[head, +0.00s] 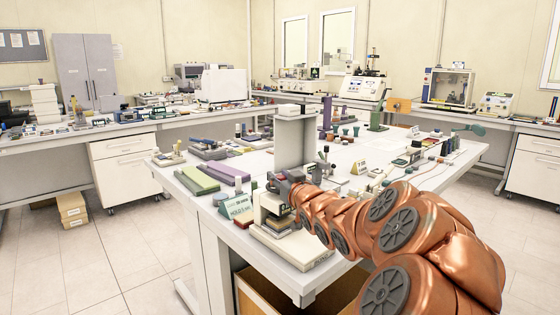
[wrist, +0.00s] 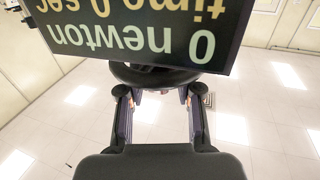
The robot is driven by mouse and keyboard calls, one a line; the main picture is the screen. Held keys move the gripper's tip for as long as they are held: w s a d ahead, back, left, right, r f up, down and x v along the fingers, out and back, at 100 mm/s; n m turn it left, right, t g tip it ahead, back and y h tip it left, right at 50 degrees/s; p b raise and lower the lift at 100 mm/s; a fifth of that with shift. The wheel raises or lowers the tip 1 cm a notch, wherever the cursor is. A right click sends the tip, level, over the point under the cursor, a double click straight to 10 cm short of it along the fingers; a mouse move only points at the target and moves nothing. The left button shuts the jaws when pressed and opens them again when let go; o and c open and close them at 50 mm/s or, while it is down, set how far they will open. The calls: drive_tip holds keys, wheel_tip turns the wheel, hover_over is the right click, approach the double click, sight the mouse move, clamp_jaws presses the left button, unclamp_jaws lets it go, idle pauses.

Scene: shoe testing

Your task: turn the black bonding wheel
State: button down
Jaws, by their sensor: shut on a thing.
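The black bonding wheel (wrist: 155,78) shows in the wrist view as a dark rounded rim just under a dark display panel (wrist: 140,32). My gripper (wrist: 157,94) has one finger at each side of the wheel, and its jaws are shut on it. The panel reads "0 newton" and "time 0 sec", upside down in this view. In the head view my gripper (head: 280,187) is at the top of a small bonding press (head: 272,212) near the table's front edge. The wheel cannot be made out there behind my arm.
A green and white card reading "HOLD 5 sec" (head: 238,208) stands just left of the press. Green (head: 197,180) and purple (head: 225,172) blocks lie to the left. Several small tools crowd the table's right part.

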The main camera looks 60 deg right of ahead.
drive_tip(key=n+y+p, duration=0.1)
drive_tip(key=p, duration=0.3)
drive_tip(key=shift+r+t, duration=0.4)
drive_tip(key=y+p, duration=0.1)
drive_tip(key=p, duration=0.2)
drive_tip(key=shift+n, duration=0.3)
drive_tip(key=n+t+y+p, duration=0.1)
drive_tip(key=y+p, duration=0.2)
drive_tip(key=p, duration=0.2)
drive_tip(key=shift+f+n+p, duration=0.1)
drive_tip(key=shift+n+p, duration=0.25)
drive_tip(key=shift+n, duration=0.05)
drive_tip(key=shift+f+n+t+y+p, duration=0.15)
drive_tip(key=shift+n+t+y+p, duration=0.35)
drive_tip(key=shift+p, duration=0.6)
drive_tip(key=shift+f+n+y+p, duration=0.15)
drive_tip(key=shift+n+y+p, duration=0.15)
drive_tip(key=shift+y+p, duration=0.45)
drive_tip(key=c, duration=0.7)
unclamp_jaws()
drive_tip(key=shift+c, duration=0.2)
